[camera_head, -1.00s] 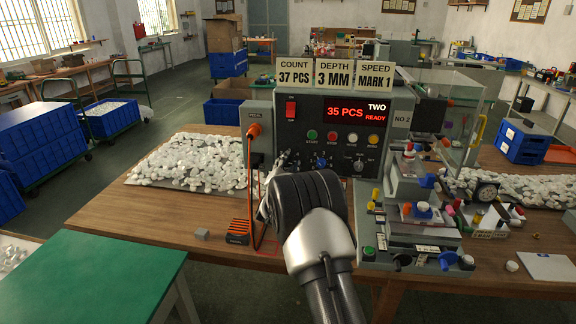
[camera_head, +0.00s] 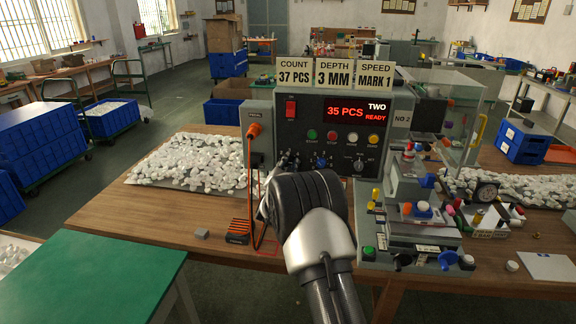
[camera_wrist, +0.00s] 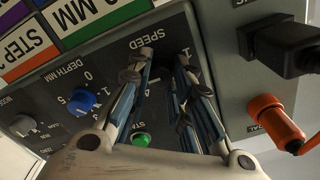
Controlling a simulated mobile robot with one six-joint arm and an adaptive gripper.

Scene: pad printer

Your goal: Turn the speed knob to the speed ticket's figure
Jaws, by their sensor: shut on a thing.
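The speed ticket (camera_head: 375,75) on top of the pad printer (camera_head: 258,122) reads MARK 1. In the wrist view, my gripper (camera_wrist: 164,72) reaches over the dial under the SPEED label (camera_wrist: 147,38). Its two fingers are shut on the speed knob, one on each side. The fingers hide most of the knob, and I cannot read where its pointer stands. A figure 1 shows beside the right finger. In the head view, my arm hides most of the gripper at the left of the panel.
The blue depth knob (camera_wrist: 81,101) and the green start button (camera_wrist: 141,139) are close to my fingers. An orange pedal plug (camera_head: 254,130) and a black plug (camera_wrist: 287,47) stick out beside the panel. The display (camera_head: 357,113) reads 35 PCS, TWO, READY.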

